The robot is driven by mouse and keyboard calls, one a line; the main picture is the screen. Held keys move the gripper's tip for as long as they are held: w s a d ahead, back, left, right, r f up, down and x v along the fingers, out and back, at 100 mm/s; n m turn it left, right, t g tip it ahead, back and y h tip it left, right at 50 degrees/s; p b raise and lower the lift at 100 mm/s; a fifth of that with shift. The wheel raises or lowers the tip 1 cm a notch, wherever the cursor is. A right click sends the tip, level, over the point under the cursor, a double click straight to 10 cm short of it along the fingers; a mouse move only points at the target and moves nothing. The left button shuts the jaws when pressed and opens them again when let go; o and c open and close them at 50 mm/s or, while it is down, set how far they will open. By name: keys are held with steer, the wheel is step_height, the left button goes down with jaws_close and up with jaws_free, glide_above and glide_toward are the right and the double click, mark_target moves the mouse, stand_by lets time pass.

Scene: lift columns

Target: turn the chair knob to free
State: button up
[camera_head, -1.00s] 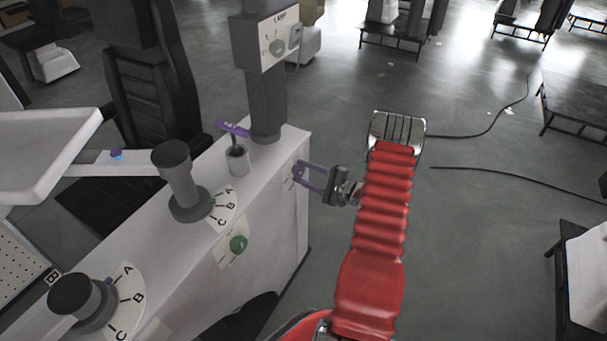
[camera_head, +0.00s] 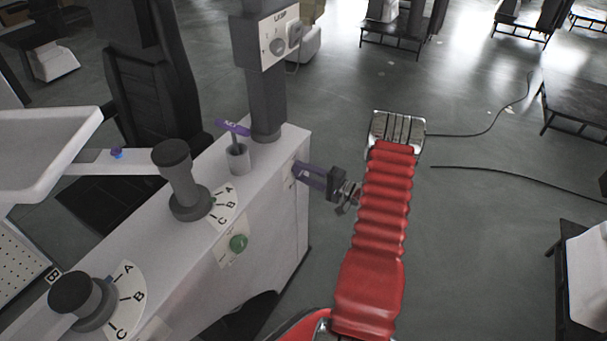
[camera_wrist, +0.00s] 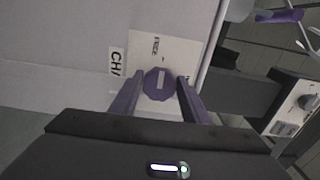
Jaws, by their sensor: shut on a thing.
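The chair knob (camera_wrist: 158,84) is a purple faceted knob with a white pointer line, on a pale plate (camera_wrist: 178,52) on the white cabinet's end face. In the wrist view the pointer runs up the picture, roughly toward small print that seems to read FREE. My gripper (camera_head: 299,170) reaches the cabinet's end face from the right. Its two purple fingers are shut on the knob, one on each side. In the head view the fingers hide the knob.
The white cabinet (camera_head: 275,215) carries grey lever knobs (camera_head: 178,180) with A, B, C dials, a green knob (camera_head: 238,243) and a purple-topped lever (camera_head: 233,128). A grey column (camera_head: 266,95) with a lamp box stands behind.

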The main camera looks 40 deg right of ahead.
steer(key=shift+s+a+f, duration=0.1)
steer(key=shift+a+f, duration=0.05)
steer(key=shift+f, duration=0.15)
steer(key=o, duration=1)
steer(key=shift+r, duration=0.15)
steer(key=v, duration=1.3)
steer(key=shift+s+d, duration=0.2)
steer(key=shift+s, duration=0.1)
